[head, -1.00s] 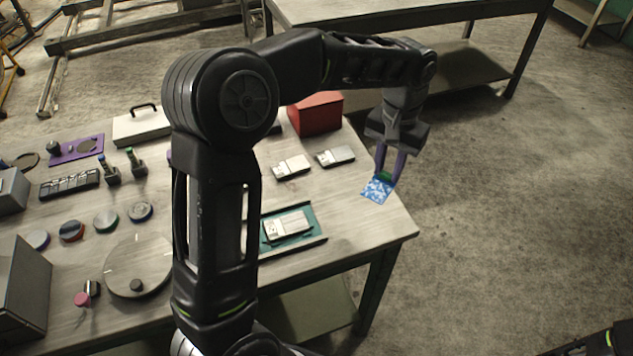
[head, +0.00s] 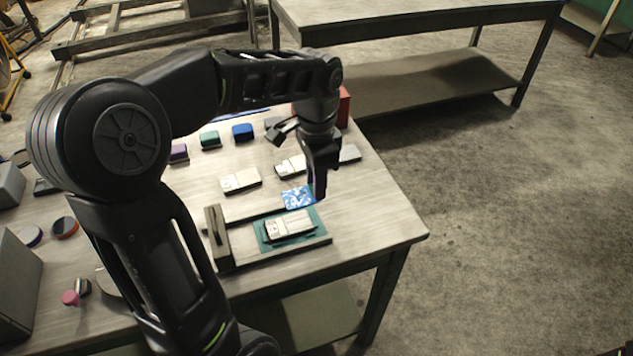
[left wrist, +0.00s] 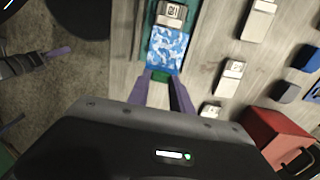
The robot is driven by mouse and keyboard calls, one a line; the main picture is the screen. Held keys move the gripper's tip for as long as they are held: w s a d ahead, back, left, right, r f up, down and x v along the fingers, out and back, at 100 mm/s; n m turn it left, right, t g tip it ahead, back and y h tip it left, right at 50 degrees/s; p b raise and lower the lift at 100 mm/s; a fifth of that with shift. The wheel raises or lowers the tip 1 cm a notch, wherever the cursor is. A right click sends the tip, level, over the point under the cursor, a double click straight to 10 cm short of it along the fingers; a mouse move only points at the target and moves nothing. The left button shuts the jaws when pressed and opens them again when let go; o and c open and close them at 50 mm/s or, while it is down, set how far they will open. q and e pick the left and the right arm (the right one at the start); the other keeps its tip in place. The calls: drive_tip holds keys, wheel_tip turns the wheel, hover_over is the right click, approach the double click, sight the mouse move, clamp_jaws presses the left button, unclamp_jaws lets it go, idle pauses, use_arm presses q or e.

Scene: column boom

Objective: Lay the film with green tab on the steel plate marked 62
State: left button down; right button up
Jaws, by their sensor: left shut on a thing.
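The blue-and-white film (head: 297,198) is held by its green tab (left wrist: 160,76) in my left gripper (head: 317,192). In the left wrist view the film (left wrist: 168,48) spreads out ahead of the purple fingers (left wrist: 162,80) and covers part of a steel plate (left wrist: 171,14). In the head view that plate (head: 289,224) lies on a teal mat (head: 265,243), and the film appears just behind it. The plate's marking is too small to read.
A raised rail with a grey block (head: 217,238) borders the mat. Other steel plates (head: 241,180) lie behind it. Green (head: 210,138) and blue (head: 242,132) blocks and a red box (left wrist: 275,137) stand farther back. The table's right side (head: 385,225) is clear.

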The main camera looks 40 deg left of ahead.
use_arm(q)
wheel_tip(320, 180, down, 6)
drive_tip(key=b, duration=0.4)
drive_tip(key=shift+r+b, duration=0.1)
drive_tip(key=shift+b, duration=0.3)
drive_tip(key=shift+f+b, duration=0.55)
drive_tip(key=shift+f, duration=0.25)
drive_tip(key=shift+f, duration=0.15)
idle(0.7)
drive_tip(key=c, duration=1.1)
unclamp_jaws()
drive_tip(key=shift+o, duration=0.4)
